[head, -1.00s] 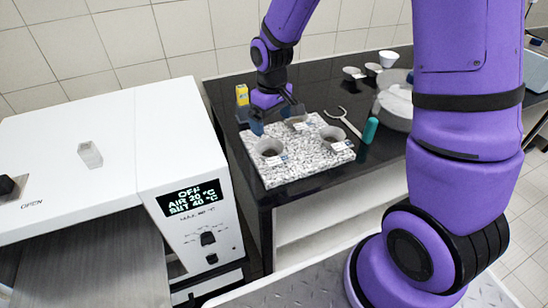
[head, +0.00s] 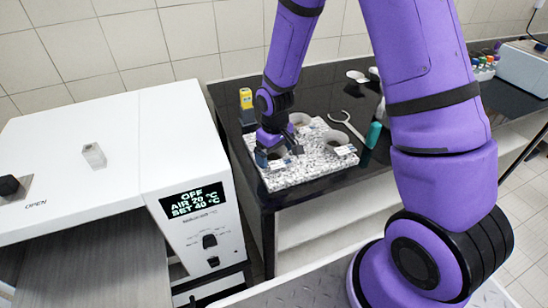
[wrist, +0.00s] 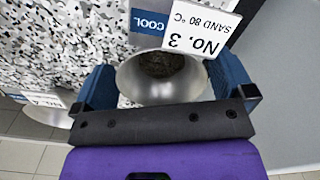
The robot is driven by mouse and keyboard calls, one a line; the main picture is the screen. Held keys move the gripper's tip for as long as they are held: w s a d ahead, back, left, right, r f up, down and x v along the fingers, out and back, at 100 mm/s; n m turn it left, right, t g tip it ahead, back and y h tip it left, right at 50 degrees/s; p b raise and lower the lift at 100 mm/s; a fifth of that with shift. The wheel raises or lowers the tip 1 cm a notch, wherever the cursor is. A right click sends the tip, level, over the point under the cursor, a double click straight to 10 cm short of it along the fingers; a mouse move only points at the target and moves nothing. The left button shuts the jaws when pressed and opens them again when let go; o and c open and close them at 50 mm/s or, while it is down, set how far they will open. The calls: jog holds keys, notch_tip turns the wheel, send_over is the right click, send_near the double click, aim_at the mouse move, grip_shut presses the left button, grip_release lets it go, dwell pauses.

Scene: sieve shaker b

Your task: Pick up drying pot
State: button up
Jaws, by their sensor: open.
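Small metal drying pots stand on a speckled stone slab (head: 310,178). One pot (wrist: 150,88), with dark contents, carries a white tag reading "No. 3 SAND 80 °C" (wrist: 195,32) and a blue "COOL" tag (wrist: 150,22). My gripper (head: 277,152) is low over the slab's left front part, at this pot. In the wrist view my open blue fingers (wrist: 165,80) stand on either side of it; contact cannot be told. Two other pots are in the head view: one behind (head: 301,119) and one to the right (head: 340,141).
A white oven (head: 195,190) showing "OFF, AIR 20 °C, SET 40 °C" stands left of the black bench (head: 330,92).

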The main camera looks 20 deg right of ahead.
jog(key=shift+f, duration=0.45)
jog(key=c, duration=0.8)
